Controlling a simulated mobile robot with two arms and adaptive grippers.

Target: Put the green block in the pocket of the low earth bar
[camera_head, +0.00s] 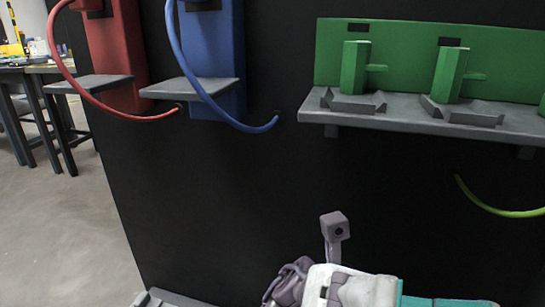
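Two upright green blocks (355,68) and (450,75), each with a short side peg, stand in grey holders on a grey shelf (320,117) at upper right. A sliver of another green piece shows at the right picture edge. A grey ledge (165,299) is cut off at the bottom left; I cannot tell whether it is the low earth bar, and no pocket is visible in it. My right gripper (272,297) is at the bottom, well below the shelf, partly cut off; its fingers are unclear. My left gripper is not in view.
A black panel (230,190) fills most of the view. A red unit (118,45) and a blue unit (212,50) with small grey shelves and curved cables hang at upper left. A yellow-green cable (490,208) sticks out at right. Tables (45,85) stand far left.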

